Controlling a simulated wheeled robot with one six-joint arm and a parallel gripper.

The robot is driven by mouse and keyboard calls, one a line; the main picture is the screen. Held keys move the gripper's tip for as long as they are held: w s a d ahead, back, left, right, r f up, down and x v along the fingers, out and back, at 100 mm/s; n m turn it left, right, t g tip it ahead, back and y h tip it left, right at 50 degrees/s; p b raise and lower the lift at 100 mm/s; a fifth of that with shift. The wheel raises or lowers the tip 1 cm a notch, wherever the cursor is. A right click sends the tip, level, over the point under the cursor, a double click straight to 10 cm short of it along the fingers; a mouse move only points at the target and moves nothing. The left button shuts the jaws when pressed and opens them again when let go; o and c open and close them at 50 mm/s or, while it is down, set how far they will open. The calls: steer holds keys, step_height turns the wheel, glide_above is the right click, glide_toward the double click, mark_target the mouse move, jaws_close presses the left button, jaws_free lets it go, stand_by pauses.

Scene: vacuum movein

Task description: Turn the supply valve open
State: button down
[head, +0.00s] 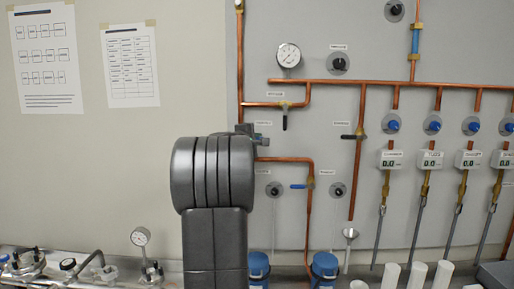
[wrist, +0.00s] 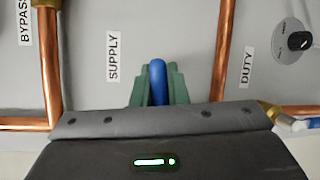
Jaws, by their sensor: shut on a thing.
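The supply valve's blue handle (wrist: 157,80) shows in the wrist view, right of the SUPPLY label (wrist: 113,57). My gripper (wrist: 158,88) is shut on the handle, with a green finger on each side. The handle points up the picture, across the line of the short copper pipe pieces at left and right. The valve body is hidden behind my gripper's housing. In the head view my arm covers the valve and handle; only a small part of my gripper shows near the panel.
The DUTY label (wrist: 247,67) and a copper pipe (wrist: 220,50) are close on the right in the wrist view. In the head view a pressure gauge (head: 289,55), a blue-handled valve (head: 302,186) and several digital meters are right of my arm. A bench with fittings is below.

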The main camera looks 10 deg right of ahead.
steer(key=n+b, duration=0.1)
steer(key=b, duration=0.1)
steer(key=r+n+t+h+b, duration=0.1)
steer(key=n+b, duration=0.2)
steer(key=b, duration=0.1)
steer(key=shift+w+a+r+n+t+b, duration=0.1)
steer(key=shift+a+r+n+t+b, duration=0.2)
steer(key=shift+a+r+n+b, duration=0.1)
steer(key=n+b, duration=0.1)
steer(key=a+r+n+t+b, duration=0.1)
steer(key=n+b, duration=0.1)
steer(key=r+n+t+b, duration=0.1)
steer(key=n, duration=0.1)
steer(key=shift+w+a+r+h+b, duration=0.1)
steer(key=shift+w+a+h+b, duration=0.1)
steer(key=shift+a+h+b, duration=0.2)
steer(key=shift+r+n, duration=0.1)
steer(key=shift+n, duration=0.2)
steer(key=c, duration=1.4)
jaws_free()
steer(key=shift+c, duration=0.2)
steer(key=b+v, duration=0.4)
steer(key=v, duration=1)
steer(key=shift+d, duration=0.15)
